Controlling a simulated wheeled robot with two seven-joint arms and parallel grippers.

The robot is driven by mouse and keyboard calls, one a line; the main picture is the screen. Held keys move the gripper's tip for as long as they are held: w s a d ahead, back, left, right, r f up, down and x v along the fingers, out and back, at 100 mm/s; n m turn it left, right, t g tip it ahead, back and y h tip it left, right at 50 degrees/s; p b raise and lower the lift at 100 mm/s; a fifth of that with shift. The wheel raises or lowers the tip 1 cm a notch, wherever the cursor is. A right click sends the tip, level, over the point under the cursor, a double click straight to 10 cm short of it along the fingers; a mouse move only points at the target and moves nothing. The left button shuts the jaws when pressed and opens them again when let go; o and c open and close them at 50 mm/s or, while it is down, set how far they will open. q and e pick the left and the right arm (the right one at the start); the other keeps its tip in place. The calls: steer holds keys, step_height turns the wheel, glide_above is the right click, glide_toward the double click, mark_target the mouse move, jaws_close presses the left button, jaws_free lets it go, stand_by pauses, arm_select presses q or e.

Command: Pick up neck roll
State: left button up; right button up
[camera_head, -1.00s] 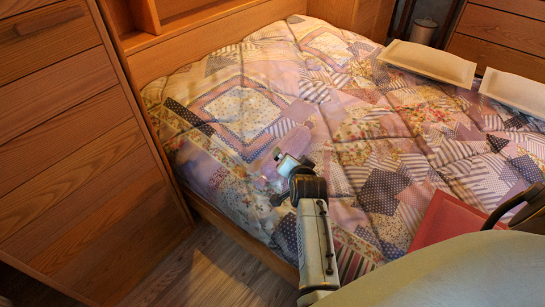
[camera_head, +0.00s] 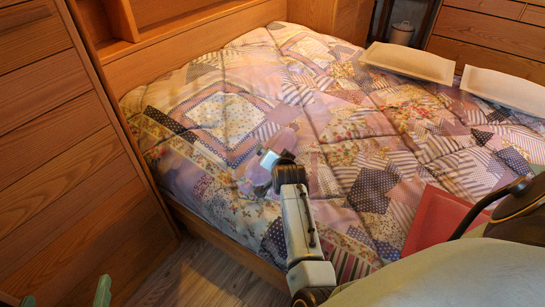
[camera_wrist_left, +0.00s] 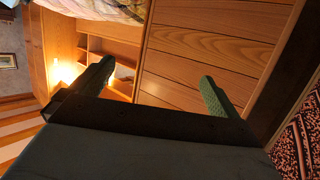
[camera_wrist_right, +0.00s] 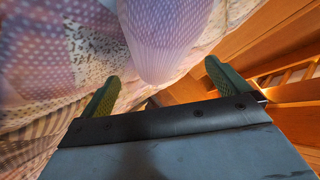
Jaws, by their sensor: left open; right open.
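The neck roll (camera_wrist_right: 165,35) is a lilac, white-dotted bolster with a rounded end. In the right wrist view that end lies ahead of and partly between my right gripper's (camera_wrist_right: 161,78) two green fingers, with a gap showing on each side. In the head view the roll blends into the patchwork quilt and is hard to make out. My right gripper (camera_head: 267,163) is open over the near left part of the bed there. My left gripper (camera_head: 65,296) shows only its green fingertips at the bottom left. It is open and empty in the left wrist view (camera_wrist_left: 155,74).
The quilted bed (camera_head: 365,190) fills the middle. Wooden drawers (camera_head: 60,140) stand along the left. Two pale pillows (camera_head: 408,64) lie at the back right. A red flat thing (camera_head: 437,218) lies at the right. Bare floor (camera_head: 195,275) shows between bed and drawers.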

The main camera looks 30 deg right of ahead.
steer(key=shift+b+x, duration=0.9)
steer(key=shift+x, duration=0.2)
steer(key=b+x, duration=0.2)
steer(key=shift+w+d+f, duration=0.15)
steer(key=shift+f, duration=0.15)
steer(key=shift+w+d+f, duration=0.1)
steer(key=shift+w, duration=0.1)
arm_select(q)
step_height(320, 180, up, 13)
steer(key=s+d+t+h, duration=0.1)
steer(key=t+h, duration=0.2)
steer(key=t, duration=0.6)
steer(key=shift+s+d, duration=0.2)
steer(key=shift+d, duration=0.2)
arm_select(e)
steer(key=c, duration=0.9)
steer(key=shift+c, duration=0.5)
arm_select(q)
steer(key=shift+w, duration=0.1)
arm_select(e)
steer(key=shift+r, duration=0.2)
